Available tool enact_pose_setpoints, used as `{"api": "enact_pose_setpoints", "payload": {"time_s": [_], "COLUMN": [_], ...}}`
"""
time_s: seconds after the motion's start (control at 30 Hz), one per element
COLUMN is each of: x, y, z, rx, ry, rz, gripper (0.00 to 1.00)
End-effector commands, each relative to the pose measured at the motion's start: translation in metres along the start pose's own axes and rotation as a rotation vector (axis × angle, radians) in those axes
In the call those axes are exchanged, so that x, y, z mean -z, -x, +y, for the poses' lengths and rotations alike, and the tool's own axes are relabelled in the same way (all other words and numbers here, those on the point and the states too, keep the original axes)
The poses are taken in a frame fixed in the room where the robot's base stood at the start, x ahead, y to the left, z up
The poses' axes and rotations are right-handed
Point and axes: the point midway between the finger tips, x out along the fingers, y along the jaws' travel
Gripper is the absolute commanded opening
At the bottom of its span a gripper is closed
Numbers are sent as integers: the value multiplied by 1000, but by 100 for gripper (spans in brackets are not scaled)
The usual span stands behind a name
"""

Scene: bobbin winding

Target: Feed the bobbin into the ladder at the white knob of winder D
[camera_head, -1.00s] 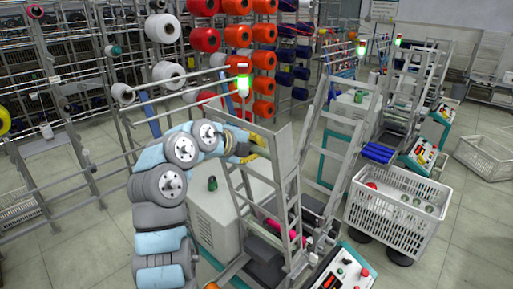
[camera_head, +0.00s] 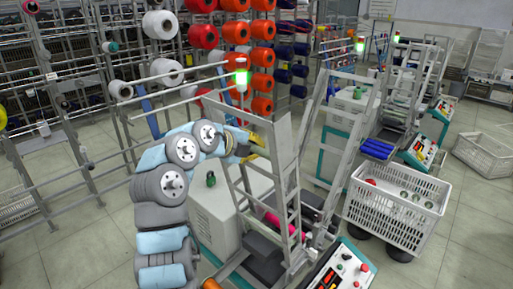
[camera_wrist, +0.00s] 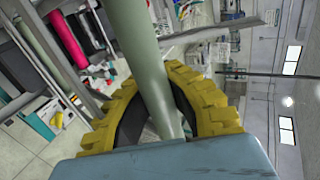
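My gripper (camera_head: 254,148) has yellow fingers and is at the upper left of the nearest winder's grey ladder frame (camera_head: 283,165), close to its side rail. In the wrist view the yellow fingers (camera_wrist: 180,88) curve around a pale green tube, which looks like the bobbin (camera_wrist: 146,55). The fingers appear shut on it; the contact is partly hidden. The tube runs up out of the top of that view. In the head view I cannot make out the bobbin. The nearest winder's control panel (camera_head: 343,268) is at the bottom. I cannot read a winder letter or pick out a white knob surely.
A pink bobbin lies low in the ladder frame and shows in the wrist view (camera_wrist: 68,40). A white cabinet (camera_head: 222,208) stands below my arm with a small green item (camera_head: 211,179) on top. A white crate (camera_head: 395,208) stands right. Blue bobbins (camera_head: 377,149) lie on the winder behind.

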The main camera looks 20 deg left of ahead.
Motion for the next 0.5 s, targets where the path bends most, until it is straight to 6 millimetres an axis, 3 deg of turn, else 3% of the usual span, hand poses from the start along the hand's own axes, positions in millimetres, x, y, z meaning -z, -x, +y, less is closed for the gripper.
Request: {"api": "enact_pose_setpoints", "payload": {"time_s": [0.5], "x": [0], "y": [-17], "z": [20], "rx": [0], "ry": [-1], "rz": [0], "gripper": [0]}}
